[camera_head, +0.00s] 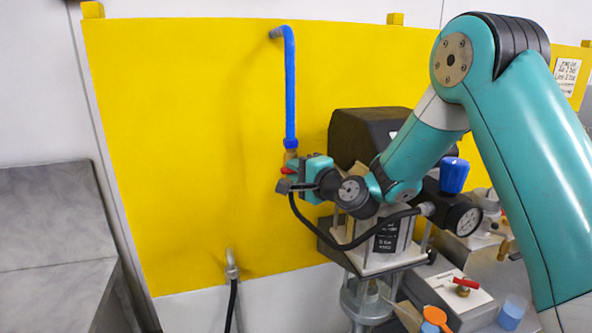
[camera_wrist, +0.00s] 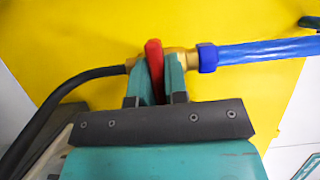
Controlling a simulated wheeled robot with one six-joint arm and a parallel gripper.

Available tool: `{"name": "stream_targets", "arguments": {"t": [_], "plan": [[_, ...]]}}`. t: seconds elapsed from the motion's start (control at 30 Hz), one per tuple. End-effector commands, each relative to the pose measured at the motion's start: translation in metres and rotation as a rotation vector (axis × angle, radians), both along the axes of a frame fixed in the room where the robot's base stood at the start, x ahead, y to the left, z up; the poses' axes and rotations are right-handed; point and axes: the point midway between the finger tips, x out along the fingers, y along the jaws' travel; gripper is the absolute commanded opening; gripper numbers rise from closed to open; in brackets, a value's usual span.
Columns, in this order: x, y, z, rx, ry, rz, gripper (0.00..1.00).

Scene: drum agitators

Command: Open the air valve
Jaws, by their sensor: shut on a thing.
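The air valve is a brass fitting (camera_wrist: 188,60) with a red lever handle (camera_wrist: 154,68), set between a blue pipe (camera_head: 290,90) and a black hose (camera_wrist: 75,85). In the head view the red handle (camera_head: 287,171) shows just below the blue pipe's lower end, in front of the yellow panel. My gripper (camera_wrist: 156,78) is at the valve, with one teal finger on each side of the red handle, shut on it. In the wrist view the handle lies across the line of pipe and hose.
A yellow panel (camera_head: 180,130) stands behind the valve. A dark-topped machine (camera_head: 365,135) with a pressure gauge (camera_head: 464,215) and blue knob (camera_head: 454,175) is right of my gripper. The black hose curves below my wrist. A grey block (camera_head: 55,220) stands at left.

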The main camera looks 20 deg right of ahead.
Motion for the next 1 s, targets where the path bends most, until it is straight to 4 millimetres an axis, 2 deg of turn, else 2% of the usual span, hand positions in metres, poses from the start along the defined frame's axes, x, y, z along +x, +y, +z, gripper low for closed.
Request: {"name": "stream_targets", "arguments": {"t": [0.37, 1.0], "plan": [[-0.0006, 0.0011, 0.0016, -0.138, 0.000, 0.002, 0.00], [-0.0004, 0.0017, -0.0011, -0.726, -0.003, 0.002, 0.00]]}}
